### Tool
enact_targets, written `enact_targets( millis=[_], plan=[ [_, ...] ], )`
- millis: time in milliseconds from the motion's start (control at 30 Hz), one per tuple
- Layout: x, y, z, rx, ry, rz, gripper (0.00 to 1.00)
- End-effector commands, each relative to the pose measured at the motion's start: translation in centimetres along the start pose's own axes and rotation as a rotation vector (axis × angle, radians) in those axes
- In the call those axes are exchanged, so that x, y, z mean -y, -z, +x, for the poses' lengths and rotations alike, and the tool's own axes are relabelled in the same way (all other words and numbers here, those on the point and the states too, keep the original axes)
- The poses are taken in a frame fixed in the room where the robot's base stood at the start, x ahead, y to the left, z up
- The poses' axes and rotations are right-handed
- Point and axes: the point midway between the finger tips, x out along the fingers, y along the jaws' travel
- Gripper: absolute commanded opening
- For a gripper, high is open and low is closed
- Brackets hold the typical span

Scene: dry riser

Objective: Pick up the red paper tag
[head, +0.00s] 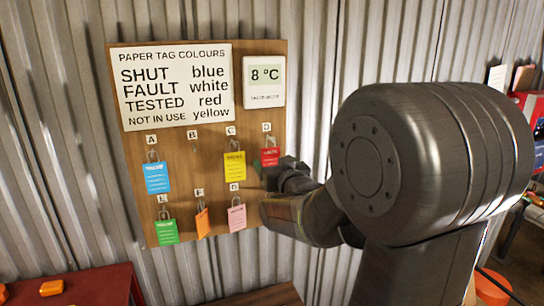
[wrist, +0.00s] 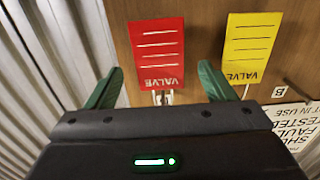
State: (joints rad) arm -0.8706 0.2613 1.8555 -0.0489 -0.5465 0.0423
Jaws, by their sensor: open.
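The red paper tag (head: 270,157) hangs from the hook marked D on the upper right of the wooden board (head: 187,240). In the wrist view the red tag (wrist: 157,45) appears upside down, ahead of my gripper (wrist: 159,84). My gripper is open, with one green fingertip to each side of the tag's line and nothing held between them. The right fingertip lies between the red tag and the yellow tag (wrist: 250,45). In the head view my gripper (head: 287,172) is close to the red tag's right side, and my arm hides part of it.
The yellow tag hangs left of the red one in the head view. A pink tag (head: 237,217) hangs below, with orange (head: 203,222), green (head: 167,231) and blue (head: 156,177) tags further left. A colour sign (head: 175,85) and thermometer (head: 264,82) are above. Corrugated metal (head: 60,150) surrounds the board.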

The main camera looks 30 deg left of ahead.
Motion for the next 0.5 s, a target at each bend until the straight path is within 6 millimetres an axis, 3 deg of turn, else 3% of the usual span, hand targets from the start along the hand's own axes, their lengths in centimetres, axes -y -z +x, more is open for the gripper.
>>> enact_targets(
  millis=[200, 467, 500],
  plan=[
    [0.0, 0.1, 1.8, 0.001, 0.0, 0.0, 0.76],
    [0.0, 0.0, 2.0, 0.0, 0.0, 0.0, 0.76],
    [0.0, 0.0, 2.0, 0.0, 0.0, 0.0, 0.7]
  ],
)
